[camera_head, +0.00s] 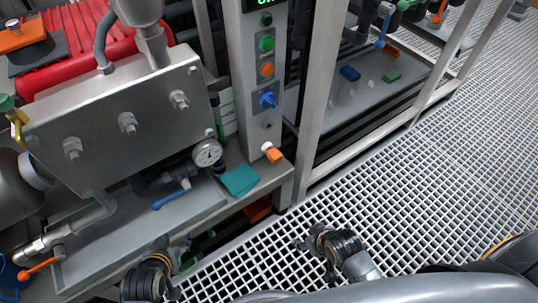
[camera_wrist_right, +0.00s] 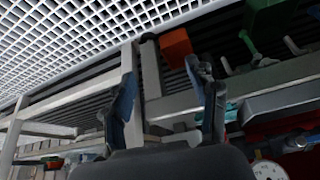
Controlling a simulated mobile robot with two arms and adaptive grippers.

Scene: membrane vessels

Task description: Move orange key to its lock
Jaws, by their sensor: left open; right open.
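A small orange and white piece (camera_head: 272,153), which looks like the orange key, sits at the foot of the grey control column (camera_head: 261,135), beside the teal block. A round dark fitting (camera_head: 267,124) is just above it on the column; I cannot tell if it is the lock. A blue key-like knob (camera_head: 268,99) is higher up. My left gripper (camera_head: 168,272) is low at the bottom left, empty as far as I see. My right gripper (camera_head: 308,243) is over the grating, right of and below the orange piece. In the right wrist view its fingers (camera_wrist_right: 168,100) are apart with nothing held.
A teal block (camera_head: 240,180) lies on the bench ledge near a pressure gauge (camera_head: 207,153). An orange block (camera_head: 258,208) is lower, under the ledge; an orange block also shows in the wrist view (camera_wrist_right: 175,46). A metal frame post (camera_head: 318,100) stands right of the column. The grating (camera_head: 440,180) is clear.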

